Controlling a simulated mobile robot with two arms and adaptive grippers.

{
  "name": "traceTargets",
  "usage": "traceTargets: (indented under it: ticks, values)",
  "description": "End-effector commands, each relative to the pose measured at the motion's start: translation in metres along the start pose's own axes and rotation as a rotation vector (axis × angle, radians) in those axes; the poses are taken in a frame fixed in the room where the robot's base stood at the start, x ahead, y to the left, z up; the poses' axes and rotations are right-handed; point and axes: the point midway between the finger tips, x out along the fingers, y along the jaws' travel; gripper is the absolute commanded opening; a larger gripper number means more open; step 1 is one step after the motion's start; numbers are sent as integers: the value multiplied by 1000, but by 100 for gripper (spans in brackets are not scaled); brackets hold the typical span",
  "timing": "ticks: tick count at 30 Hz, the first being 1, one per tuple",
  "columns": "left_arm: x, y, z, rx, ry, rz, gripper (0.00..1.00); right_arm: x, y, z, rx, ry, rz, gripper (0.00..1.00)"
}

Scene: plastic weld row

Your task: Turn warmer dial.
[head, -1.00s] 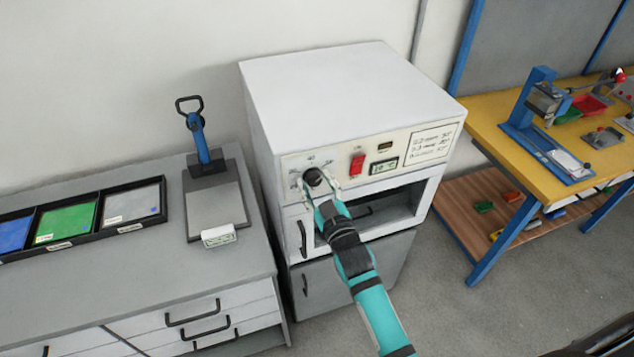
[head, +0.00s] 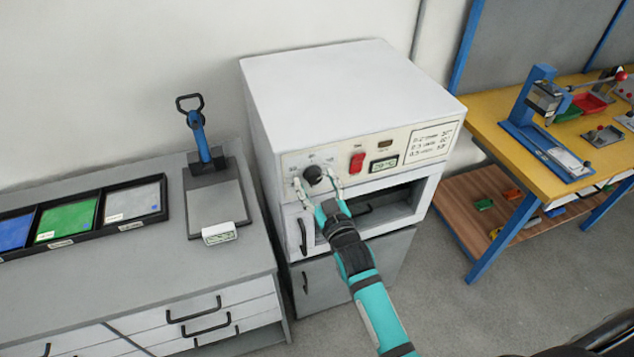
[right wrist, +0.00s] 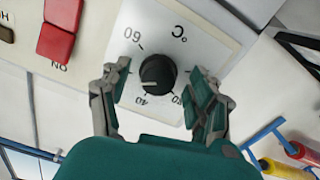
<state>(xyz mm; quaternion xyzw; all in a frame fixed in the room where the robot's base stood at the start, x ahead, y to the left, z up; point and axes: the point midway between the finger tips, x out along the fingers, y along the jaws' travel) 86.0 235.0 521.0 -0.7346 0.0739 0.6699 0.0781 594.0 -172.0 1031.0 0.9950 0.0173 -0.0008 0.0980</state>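The warmer (head: 345,95) is a white box-shaped cabinet in the middle of the head view. Its black dial (head: 313,175) sits at the left of the front panel. In the right wrist view the dial (right wrist: 158,72) is on a white plate marked °C, with 40 and 60 readable. My right gripper (head: 318,187) is in front of the dial. In the right wrist view its two fingers (right wrist: 160,90) stand apart on either side of the dial, with gaps between them and the knob. My left gripper is not in view.
A red switch (head: 357,163) and a small display (head: 383,164) are right of the dial. Below is an open compartment (head: 400,200). A grey counter (head: 130,270) with trays and a blue-handled tool (head: 200,140) stands left. A yellow bench (head: 520,160) stands right.

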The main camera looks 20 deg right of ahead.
Motion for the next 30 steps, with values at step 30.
traceTargets:
  ticks: [30]
  values:
    - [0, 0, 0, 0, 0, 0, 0, -113, 0, 0, 0, 1, 0, 68]
